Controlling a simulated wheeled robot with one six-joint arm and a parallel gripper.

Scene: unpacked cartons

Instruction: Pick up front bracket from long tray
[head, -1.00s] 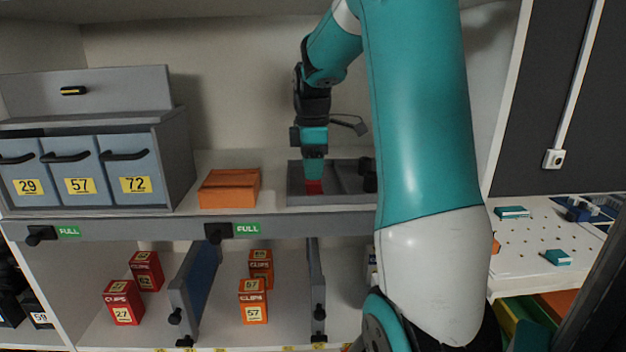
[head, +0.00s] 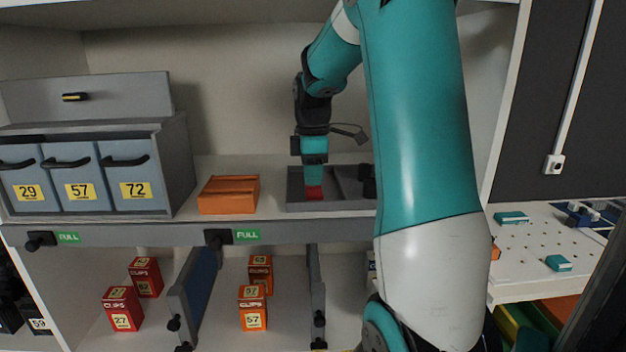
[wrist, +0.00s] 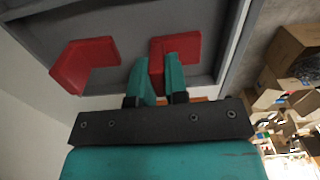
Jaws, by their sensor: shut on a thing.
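The front bracket (wrist: 188,45) is a red angled piece in the long grey tray (head: 345,206). In the wrist view my gripper (wrist: 157,62) has its two teal fingers close together with part of this bracket between them. A second red bracket (wrist: 84,62) lies apart to the left in the wrist view, nearer the white wall. In the head view my gripper (head: 314,183) points down into the tray's left part, with red of the front bracket (head: 314,193) showing at its tips. I cannot tell whether the bracket is clear of the tray floor.
An orange box (head: 229,196) stands on the shelf left of the tray. A grey cabinet (head: 180,165) with numbered bins is farther left. A dark object (head: 367,180) is at the tray's right. Small clip boxes (head: 253,309) stand on the lower shelf.

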